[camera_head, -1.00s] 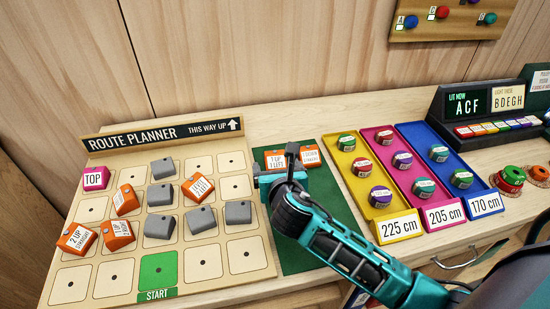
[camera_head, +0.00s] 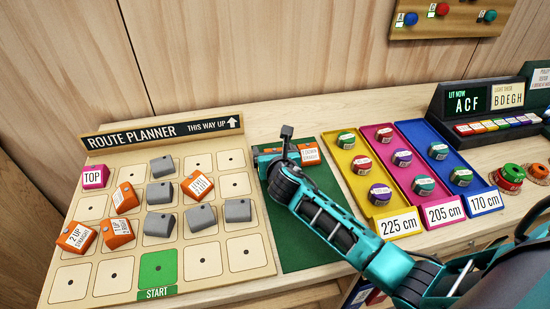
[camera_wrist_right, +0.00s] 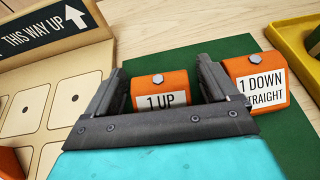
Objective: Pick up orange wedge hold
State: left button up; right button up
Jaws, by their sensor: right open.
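My right gripper (camera_head: 268,160) is over the green mat (camera_head: 298,255), beside the route planner board. In the right wrist view its open jaws (camera_wrist_right: 160,68) stand on either side of an orange wedge hold marked "1 UP" (camera_wrist_right: 163,84), whose lower label is hidden. I cannot tell whether the fingers touch it. In the head view the gripper mostly covers that hold. A second orange wedge, "1 DOWN STRAIGHT" (camera_head: 309,154), sits just right of it, close to the right finger in the wrist view (camera_wrist_right: 257,82). My left gripper is not in view.
The route planner board (camera_head: 222,257) on the left carries several orange and grey wedges, a pink TOP block (camera_head: 95,177) and a green START square (camera_head: 158,268). Yellow (camera_head: 343,180), pink (camera_head: 378,150) and blue (camera_head: 415,140) trays of round holds stand to the right.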

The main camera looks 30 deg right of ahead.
jog(key=c, duration=1.1)
jog(key=shift+o, duration=0.2)
